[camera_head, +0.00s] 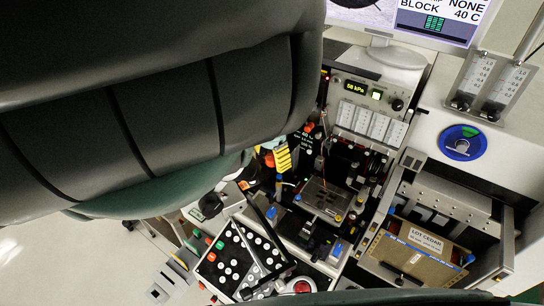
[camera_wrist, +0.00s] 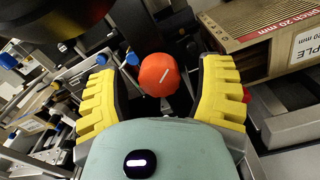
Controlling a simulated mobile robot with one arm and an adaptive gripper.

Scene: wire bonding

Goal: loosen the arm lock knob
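The fingers are spread and touch nothing that I can see. I cannot tell whether the fingertips are level with the knob or short of it. In the head view one yellow finger of my gripper (camera_head: 283,157) shows over the bonding machine (camera_head: 325,198). My arm covers much of that view, and I cannot single out the same knob there.
Blue knobs (camera_wrist: 132,59) stand left of the orange knob. A box labelled Lot Cedar (camera_head: 415,262) sits in a tray at the right. A button panel (camera_head: 238,256) is at the front.

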